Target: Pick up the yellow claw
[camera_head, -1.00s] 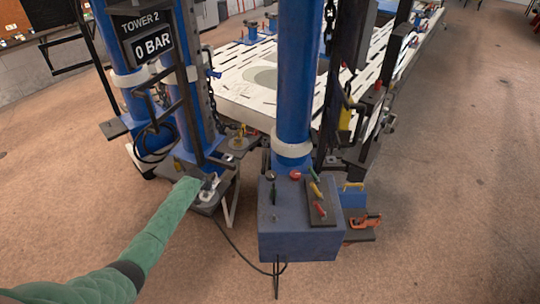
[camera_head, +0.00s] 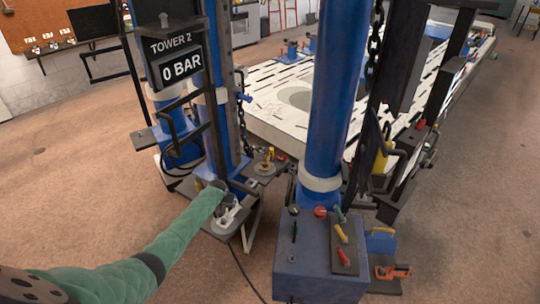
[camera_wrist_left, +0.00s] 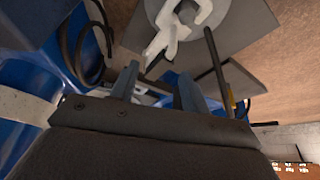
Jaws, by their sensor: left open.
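A small yellow piece (camera_head: 267,160), which may be the yellow claw, stands on a dark plate beside the blue tower in the head view. Its shape is too small to make out. A larger yellow part (camera_head: 382,152) hangs on the dark frame right of the blue column. My left gripper (camera_head: 224,196) is left of and nearer than the small yellow piece, above a plate bearing a white claw (camera_head: 231,214). In the left wrist view its two fingers (camera_wrist_left: 156,86) are apart with nothing clearly between them, and the white claw (camera_wrist_left: 172,28) lies just beyond. My right gripper is out of view.
A blue control box (camera_head: 318,255) with coloured handles stands right of my left arm. The blue tower (camera_head: 226,120) rises behind the gripper. A thin dark rod (camera_wrist_left: 217,70) stands close to the right finger. Open floor (camera_head: 75,200) lies to the left.

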